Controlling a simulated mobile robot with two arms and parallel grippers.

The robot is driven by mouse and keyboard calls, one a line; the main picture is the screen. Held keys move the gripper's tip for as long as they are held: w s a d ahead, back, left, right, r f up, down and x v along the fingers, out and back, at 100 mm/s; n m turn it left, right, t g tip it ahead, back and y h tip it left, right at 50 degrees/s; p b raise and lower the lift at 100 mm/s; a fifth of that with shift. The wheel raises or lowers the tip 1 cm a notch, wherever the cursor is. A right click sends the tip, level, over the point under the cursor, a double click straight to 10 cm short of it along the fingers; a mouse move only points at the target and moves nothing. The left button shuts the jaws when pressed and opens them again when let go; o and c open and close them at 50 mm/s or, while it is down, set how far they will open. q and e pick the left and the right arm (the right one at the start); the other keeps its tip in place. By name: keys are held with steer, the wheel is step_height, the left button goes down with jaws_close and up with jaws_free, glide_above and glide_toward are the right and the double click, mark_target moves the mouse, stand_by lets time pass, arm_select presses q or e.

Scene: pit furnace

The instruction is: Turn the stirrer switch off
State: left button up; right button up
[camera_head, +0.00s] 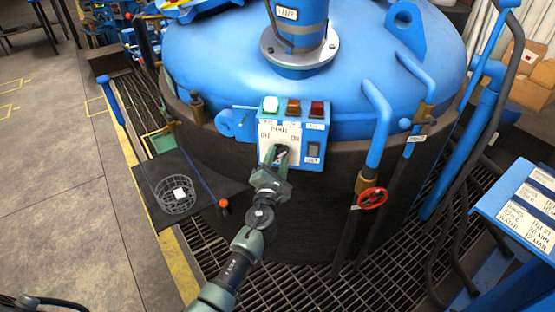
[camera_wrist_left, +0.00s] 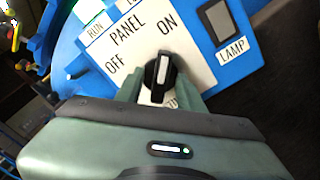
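The blue switch box (camera_head: 320,134) is on the furnace's front wall. Its white plate (camera_wrist_left: 190,62) reads PANEL, with OFF at the left and ON at the right. The black rotary knob (camera_wrist_left: 158,79) on this plate has a white pointer line that points towards ON. A lower label under the knob is mostly hidden by my gripper. My left gripper (camera_head: 279,160) is at the plate. In the left wrist view its fingers (camera_wrist_left: 159,90) stand on either side of the knob, with bits of plate visible between them, so it looks open. My right gripper is not in view.
A green lamp (camera_head: 270,104), an amber one and a red one top the box. A LAMP rocker switch (camera_wrist_left: 217,20) is right of the plate. Blue pipes and a red handwheel (camera_head: 372,198) stand to the right. A wire basket (camera_head: 177,195) is at the left.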

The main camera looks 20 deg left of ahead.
arm_select(q)
jaws_close()
steer(key=n, duration=0.4)
steer(key=shift+f+n+b, duration=0.1)
steer(key=shift+n+b, duration=0.3)
steer(key=n+b, duration=0.1)
steer(key=n, duration=0.3)
steer(key=shift+n, duration=0.3)
steer(key=n+b, duration=0.1)
steer(key=n, duration=0.3)
steer(key=shift+f, duration=0.1)
steer(key=shift+s+n+b, duration=0.1)
steer(key=shift+n+b, duration=0.7)
steer(key=shift+n, duration=1.5)
